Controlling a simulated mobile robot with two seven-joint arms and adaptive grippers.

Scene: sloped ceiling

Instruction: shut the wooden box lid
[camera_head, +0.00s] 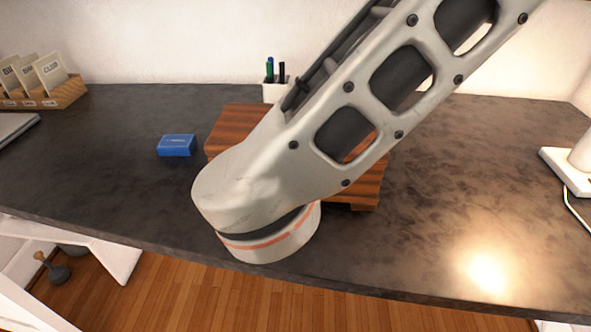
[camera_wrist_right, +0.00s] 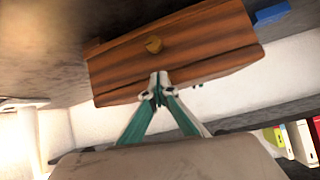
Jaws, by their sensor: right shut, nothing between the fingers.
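The brown striped wooden box (camera_head: 240,118) sits on the dark desk in the head view, with its middle hidden behind my right arm. No raised lid shows, but I cannot tell whether the lid is fully down. My right gripper (camera_wrist_right: 158,85) is shut and empty. Its fingertips overlap the box edge in the wrist view; contact is unclear. The head view hides this gripper behind the arm. My left gripper is not in view.
A blue box (camera_head: 177,145) lies left of the wooden box. A white pen holder (camera_head: 273,91) stands behind it. A wooden card rack (camera_head: 62,92) is at the far left, and a white lamp base (camera_head: 567,172) at the right. The desk (camera_head: 450,190) is clear right of the box.

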